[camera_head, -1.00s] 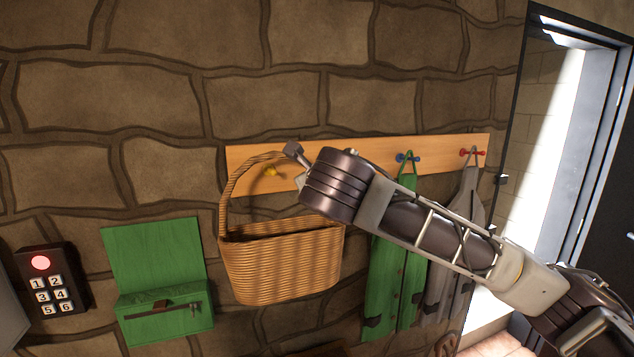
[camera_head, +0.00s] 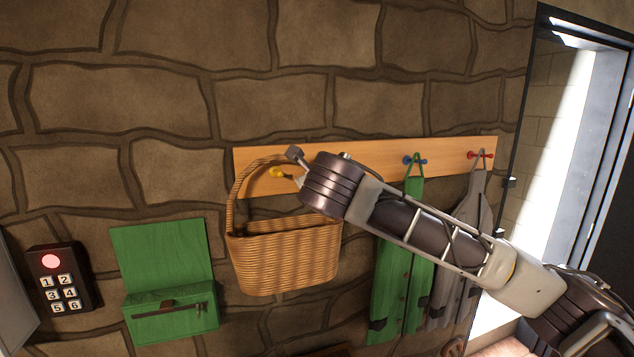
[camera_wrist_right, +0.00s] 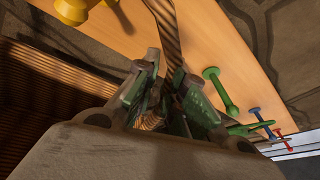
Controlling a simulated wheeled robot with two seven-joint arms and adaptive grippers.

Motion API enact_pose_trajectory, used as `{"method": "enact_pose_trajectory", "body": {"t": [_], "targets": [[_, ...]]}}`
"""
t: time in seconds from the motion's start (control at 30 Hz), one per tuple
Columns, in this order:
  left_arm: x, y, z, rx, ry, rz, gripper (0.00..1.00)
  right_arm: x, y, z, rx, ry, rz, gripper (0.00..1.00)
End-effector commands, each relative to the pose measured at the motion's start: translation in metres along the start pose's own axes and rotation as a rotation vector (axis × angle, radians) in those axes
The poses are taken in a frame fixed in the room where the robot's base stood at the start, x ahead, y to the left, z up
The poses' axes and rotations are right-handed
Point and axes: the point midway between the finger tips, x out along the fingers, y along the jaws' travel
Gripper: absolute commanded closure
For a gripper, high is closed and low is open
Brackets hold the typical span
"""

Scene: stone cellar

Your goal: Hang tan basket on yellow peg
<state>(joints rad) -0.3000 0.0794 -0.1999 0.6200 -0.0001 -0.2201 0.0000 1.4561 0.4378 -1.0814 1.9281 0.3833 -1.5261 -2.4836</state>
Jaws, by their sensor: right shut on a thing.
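The tan wicker basket (camera_head: 284,258) hangs from my right gripper in front of the wall, its opening up. Its arched handle shows in the wrist view (camera_wrist_right: 168,25) and runs between the fingers. My right gripper (camera_wrist_right: 165,85) is shut on the handle; in the head view my wrist partly hides it. The yellow peg (camera_head: 276,173) shows within the handle's arch, just left of the gripper. It also shows at the top left of the wrist view (camera_wrist_right: 75,8). I cannot tell whether handle and peg touch. My left gripper is not in view.
The wooden peg board (camera_head: 450,152) also bears a green peg (camera_wrist_right: 222,90), a blue peg (camera_head: 414,161) and a red peg (camera_head: 480,155). A green garment (camera_head: 400,270) and a grey one (camera_head: 475,205) hang there. A green box (camera_head: 170,315) and keypad (camera_head: 62,277) are left.

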Motion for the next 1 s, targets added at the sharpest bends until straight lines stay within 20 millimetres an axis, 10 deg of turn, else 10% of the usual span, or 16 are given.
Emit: {"method": "enact_pose_trajectory", "body": {"t": [1.0], "targets": [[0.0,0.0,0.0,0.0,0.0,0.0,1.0,0.013,0.009,-0.015,0.001,0.0,0.0,1.0]]}}
